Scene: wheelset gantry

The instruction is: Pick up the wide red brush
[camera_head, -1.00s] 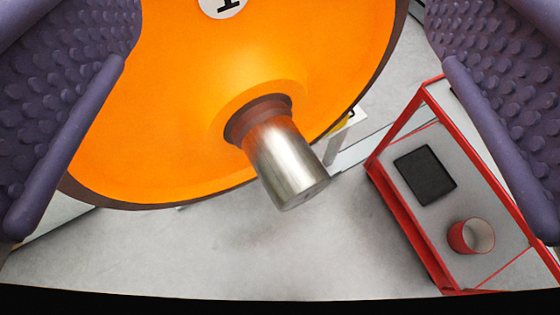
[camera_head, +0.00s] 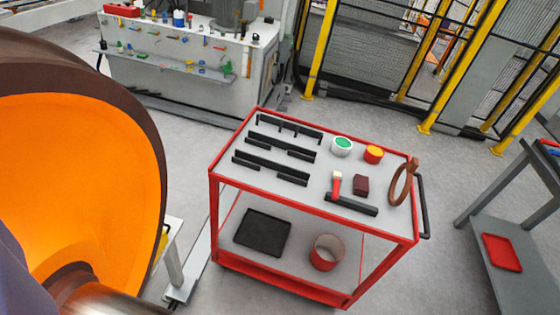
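A small red item with a pale cream top (camera_head: 336,184), which looks like the red brush, is on the top shelf of the red cart (camera_head: 212,190). It is near the cart's front right, at a black holder strip (camera_head: 352,205). It is too small to tell how wide it is or whether it stands in the strip. Only a purple piece of my gripper (camera_head: 18,280) shows at the lower left edge, far from the cart. The other finger is out of view, and I see nothing held.
A dark brown block (camera_head: 361,186), green-topped tin (camera_head: 341,147), yellow-topped red tin (camera_head: 373,154), brown ring (camera_head: 402,182) and black racks (camera_head: 270,168) share the shelf. The orange wheel (camera_head: 90,190) with its metal axle blocks the left.

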